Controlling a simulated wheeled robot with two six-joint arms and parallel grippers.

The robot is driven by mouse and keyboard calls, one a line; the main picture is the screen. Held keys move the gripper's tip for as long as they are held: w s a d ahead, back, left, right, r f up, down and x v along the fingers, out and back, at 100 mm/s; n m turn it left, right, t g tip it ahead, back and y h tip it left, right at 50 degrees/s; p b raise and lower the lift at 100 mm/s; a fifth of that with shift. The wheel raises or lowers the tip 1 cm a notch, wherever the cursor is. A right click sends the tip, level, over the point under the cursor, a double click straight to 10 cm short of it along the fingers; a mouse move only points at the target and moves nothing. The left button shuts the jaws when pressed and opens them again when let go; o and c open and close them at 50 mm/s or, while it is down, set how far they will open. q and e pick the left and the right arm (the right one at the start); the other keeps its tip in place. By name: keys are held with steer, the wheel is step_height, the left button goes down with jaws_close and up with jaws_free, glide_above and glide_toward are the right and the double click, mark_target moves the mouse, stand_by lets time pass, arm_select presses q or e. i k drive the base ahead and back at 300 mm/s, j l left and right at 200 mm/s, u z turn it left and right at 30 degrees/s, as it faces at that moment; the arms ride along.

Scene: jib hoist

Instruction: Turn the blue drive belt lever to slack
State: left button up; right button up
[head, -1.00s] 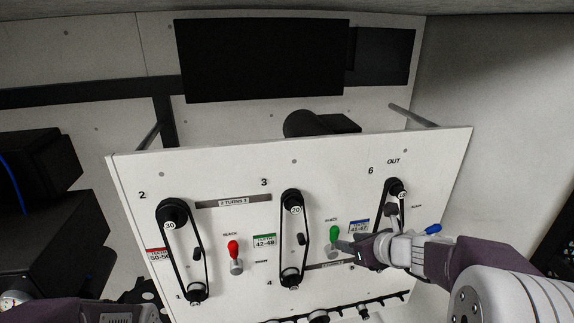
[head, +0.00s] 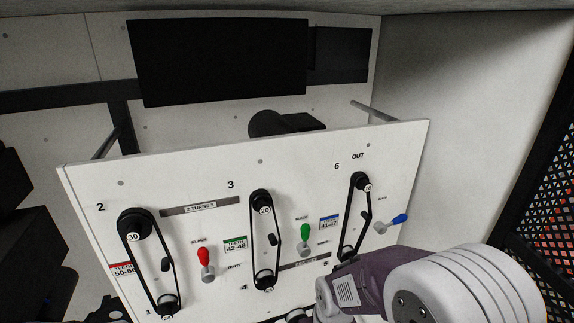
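The blue lever (head: 400,218) is on the right side of the white panel (head: 330,160), near the belt loop marked 6 and OUT. Its blue handle sticks out to the right and slightly up from a grey pivot. The black belt (head: 347,230) beside it runs from an upper pulley down to a lower one that my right arm partly hides. My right forearm and wrist come in at the lower right, below the lever and apart from it. I cannot make out the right gripper's fingers. My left gripper does not show.
A red lever (head: 204,257) and a green lever (head: 305,234) stand upright on the panel, beside two other belt loops. A dark mesh wall (head: 545,190) is at the far right. The space around the blue handle is clear.

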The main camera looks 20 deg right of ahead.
mark_target(379, 226)
steer(key=k+l+z, duration=0.1)
steer(key=z, duration=1.3)
